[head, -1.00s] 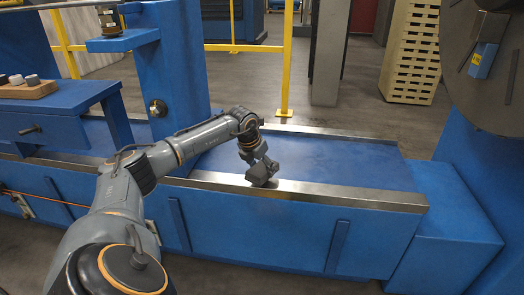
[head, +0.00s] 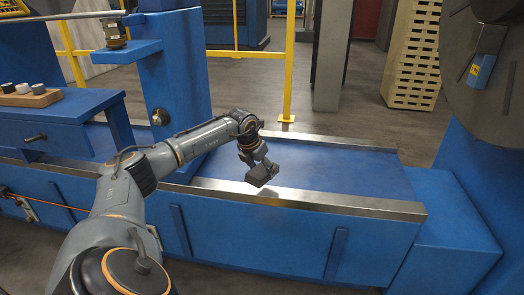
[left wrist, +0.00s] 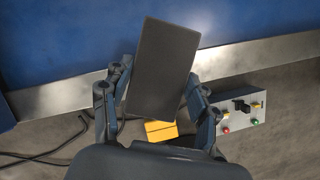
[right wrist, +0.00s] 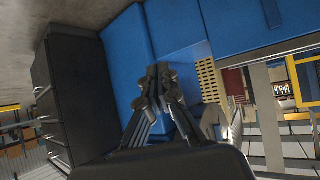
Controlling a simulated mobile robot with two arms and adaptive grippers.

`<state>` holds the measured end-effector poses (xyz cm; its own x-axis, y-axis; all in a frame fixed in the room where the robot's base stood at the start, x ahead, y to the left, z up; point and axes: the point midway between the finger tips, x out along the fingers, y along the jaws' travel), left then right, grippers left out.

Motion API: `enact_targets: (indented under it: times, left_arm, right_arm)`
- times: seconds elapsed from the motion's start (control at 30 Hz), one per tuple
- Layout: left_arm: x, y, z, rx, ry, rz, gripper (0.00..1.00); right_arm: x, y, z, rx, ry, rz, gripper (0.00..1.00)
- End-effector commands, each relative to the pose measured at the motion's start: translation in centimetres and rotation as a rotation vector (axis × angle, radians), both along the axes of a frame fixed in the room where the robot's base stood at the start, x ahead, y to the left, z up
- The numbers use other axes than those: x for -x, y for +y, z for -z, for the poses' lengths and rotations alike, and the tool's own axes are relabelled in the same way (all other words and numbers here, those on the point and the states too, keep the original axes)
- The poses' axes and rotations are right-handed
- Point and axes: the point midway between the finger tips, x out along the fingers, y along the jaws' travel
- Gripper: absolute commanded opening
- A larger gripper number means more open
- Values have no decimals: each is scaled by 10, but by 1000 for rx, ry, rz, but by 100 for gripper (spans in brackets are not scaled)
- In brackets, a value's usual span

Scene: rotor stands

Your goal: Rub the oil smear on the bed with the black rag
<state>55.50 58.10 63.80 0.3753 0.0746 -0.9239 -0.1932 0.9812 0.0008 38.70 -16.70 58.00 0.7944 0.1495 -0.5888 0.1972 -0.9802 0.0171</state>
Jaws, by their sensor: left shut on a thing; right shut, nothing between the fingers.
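My left gripper (head: 257,165) is shut on the black rag (head: 263,174), a dark, flat-faced block at its fingertips. In the left wrist view the rag (left wrist: 163,70) stands between the two fingers and covers part of the metal rail and blue bed behind it. In the head view the rag is over the near rail edge of the blue bed (head: 335,172); I cannot tell whether it touches. No oil smear can be made out. My right gripper (right wrist: 158,85) shows only in the right wrist view, shut and empty.
Bright metal rails (head: 360,204) edge the bed. A blue upright (head: 177,75) stands left of the bed's open stretch, and a large grey disc (head: 490,65) at right. The bed's right part is clear.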

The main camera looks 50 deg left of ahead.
Motion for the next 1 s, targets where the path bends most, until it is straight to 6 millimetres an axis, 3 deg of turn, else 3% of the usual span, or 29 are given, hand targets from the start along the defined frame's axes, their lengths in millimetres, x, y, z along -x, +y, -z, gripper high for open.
enact_targets:
  times: [1.0]
  left_arm:
    - [5,8,-25,1,0,-2,29]
  right_arm:
    - [76,-27,44,92,428,33,0]
